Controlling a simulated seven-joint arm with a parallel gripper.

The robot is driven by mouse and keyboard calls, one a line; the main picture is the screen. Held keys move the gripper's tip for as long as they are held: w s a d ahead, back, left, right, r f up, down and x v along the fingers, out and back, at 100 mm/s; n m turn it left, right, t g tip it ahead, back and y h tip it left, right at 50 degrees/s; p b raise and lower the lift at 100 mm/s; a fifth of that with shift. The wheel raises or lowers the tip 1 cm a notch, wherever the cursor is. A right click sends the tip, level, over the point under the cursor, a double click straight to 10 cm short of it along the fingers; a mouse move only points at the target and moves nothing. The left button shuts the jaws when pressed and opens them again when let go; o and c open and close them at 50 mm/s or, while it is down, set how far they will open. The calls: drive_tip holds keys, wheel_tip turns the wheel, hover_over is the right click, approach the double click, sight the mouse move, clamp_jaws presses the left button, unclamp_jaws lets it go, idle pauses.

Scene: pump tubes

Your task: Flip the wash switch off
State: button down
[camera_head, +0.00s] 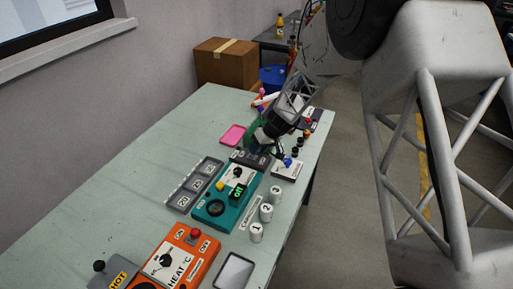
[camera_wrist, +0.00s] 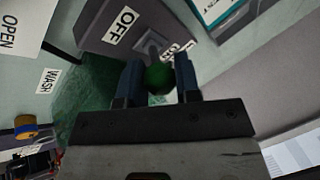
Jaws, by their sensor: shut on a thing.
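The wash switch is a dark grey box (camera_wrist: 95,18) with a white OFF label (camera_wrist: 122,25) on its face in the wrist view. A second label beside it is partly hidden. Its green round knob (camera_wrist: 158,78) sits between the two dark fingers of my gripper (camera_wrist: 159,80), which is shut on it. A WASH label (camera_wrist: 47,80) lies on the table next to a green translucent thing. In the head view the dark switch box (camera_head: 250,159) is just below my gripper (camera_head: 268,142).
Numbered white cylinders (camera_head: 267,212) line the right edge. A pink tray (camera_head: 233,135) lies left of my gripper. The table's left part is clear.

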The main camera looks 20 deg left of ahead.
drive_tip(key=shift+d, duration=0.1)
idle(0.4)
drive_tip(key=c, duration=0.8)
unclamp_jaws()
drive_tip(key=shift+v, duration=3.85)
drive_tip(key=shift+d, duration=0.1)
